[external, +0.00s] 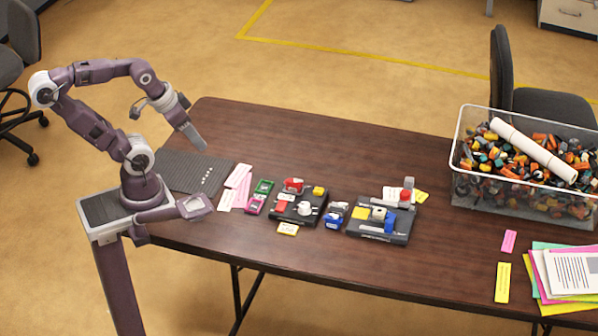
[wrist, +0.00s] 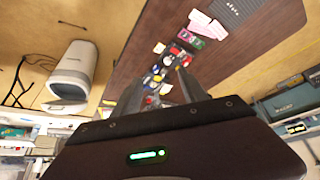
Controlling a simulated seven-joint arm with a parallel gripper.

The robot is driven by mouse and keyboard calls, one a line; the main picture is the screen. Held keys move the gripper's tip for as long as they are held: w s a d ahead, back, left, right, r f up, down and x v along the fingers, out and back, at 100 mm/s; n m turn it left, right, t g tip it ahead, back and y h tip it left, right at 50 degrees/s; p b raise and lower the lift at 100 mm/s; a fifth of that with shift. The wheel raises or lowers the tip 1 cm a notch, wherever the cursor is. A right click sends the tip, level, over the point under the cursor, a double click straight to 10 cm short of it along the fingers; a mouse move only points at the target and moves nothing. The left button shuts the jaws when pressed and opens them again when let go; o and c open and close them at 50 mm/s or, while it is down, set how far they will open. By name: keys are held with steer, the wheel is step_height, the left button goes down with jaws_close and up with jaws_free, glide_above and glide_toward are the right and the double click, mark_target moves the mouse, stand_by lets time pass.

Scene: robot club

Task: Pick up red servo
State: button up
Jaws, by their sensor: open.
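A red block-shaped part (external: 293,185), which looks like the red servo, sits at the back of the left black tray (external: 305,218). A smaller red piece (external: 282,204) lies in front of it, and a red-topped part (external: 405,196) is on the right black tray (external: 385,237). These are too small to identify surely. In the wrist view, red shows on a tray (wrist: 174,50) beyond the fingers. My gripper (external: 197,140) is open and empty, raised above the table's back left, left of the trays. Its fingers also show in the wrist view (wrist: 161,75).
Pink and white cards (external: 236,188), a green part (external: 263,187) and a magenta part (external: 254,205) lie left of the trays. Blue parts (external: 336,214) stand between them. A clear bin (external: 460,150) of parts stands at right. The front table is mostly clear.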

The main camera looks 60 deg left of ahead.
steer(key=shift+o, duration=0.2)
steer(key=shift+o, duration=1.3)
steer(key=n+g, duration=0.4)
steer(key=n, duration=0.4)
glide_above(293, 180)
steer(key=s+d, duration=0.3)
step_height(293, 180, down, 20)
steer(key=shift+n+g+y, duration=0.3)
steer(key=shift+n+y, duration=0.2)
steer(key=w+f, duration=0.1)
steer(key=f, duration=0.4)
steer(key=w+a+f, duration=0.1)
steer(key=f, duration=0.4)
steer(key=w+a+f, duration=0.1)
steer(key=f, duration=0.4)
steer(key=shift+a, duration=0.25)
steer(key=shift+r, duration=0.1)
steer(key=c, duration=1.1)
